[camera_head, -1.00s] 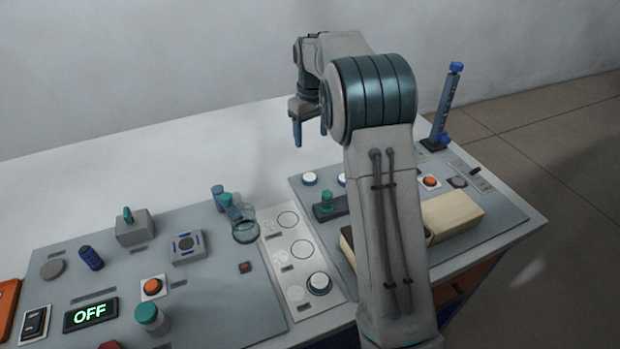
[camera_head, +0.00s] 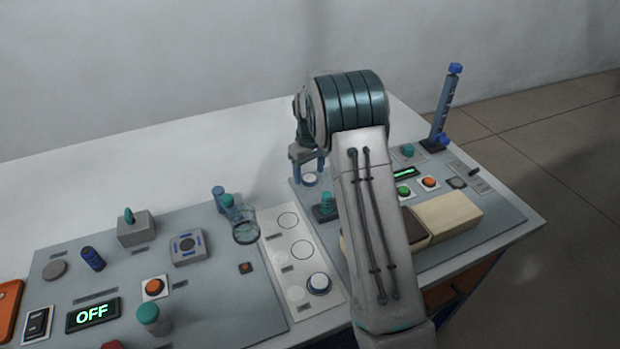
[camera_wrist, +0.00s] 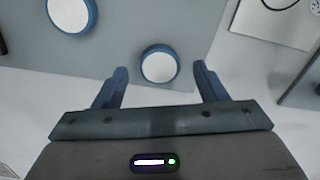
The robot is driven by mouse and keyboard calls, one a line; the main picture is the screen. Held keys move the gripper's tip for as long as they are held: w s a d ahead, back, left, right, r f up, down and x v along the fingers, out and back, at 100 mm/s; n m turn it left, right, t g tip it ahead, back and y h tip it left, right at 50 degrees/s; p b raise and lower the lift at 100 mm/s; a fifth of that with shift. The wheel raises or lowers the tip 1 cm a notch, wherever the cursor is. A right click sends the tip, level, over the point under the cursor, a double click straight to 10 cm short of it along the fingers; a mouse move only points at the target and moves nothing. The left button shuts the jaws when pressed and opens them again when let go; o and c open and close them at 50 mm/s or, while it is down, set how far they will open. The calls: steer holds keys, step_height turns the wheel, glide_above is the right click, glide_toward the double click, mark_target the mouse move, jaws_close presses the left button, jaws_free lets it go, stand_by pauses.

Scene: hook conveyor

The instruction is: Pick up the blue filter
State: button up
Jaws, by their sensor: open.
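A round disc with a blue rim and white face, apparently the blue filter (camera_head: 310,180), lies on the right grey panel below my gripper (camera_head: 307,166). In the wrist view the filter (camera_wrist: 160,66) sits between the tips of my open gripper (camera_wrist: 160,72). Nothing is held; whether the fingers are level with the disc, I cannot tell. A second blue-rimmed white disc (camera_wrist: 72,12) shows at the upper left of the wrist view.
A teal-topped block (camera_head: 325,207) stands close to my gripper on the right panel. A glass beaker (camera_head: 245,228) and teal-capped cylinders stand to the left. The white back surface is clear.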

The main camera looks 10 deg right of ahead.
steer(key=shift+f, duration=0.7)
steer(key=c, duration=1.1)
steer(key=shift+o, duration=0.2)
steer(key=shift+r, duration=0.2)
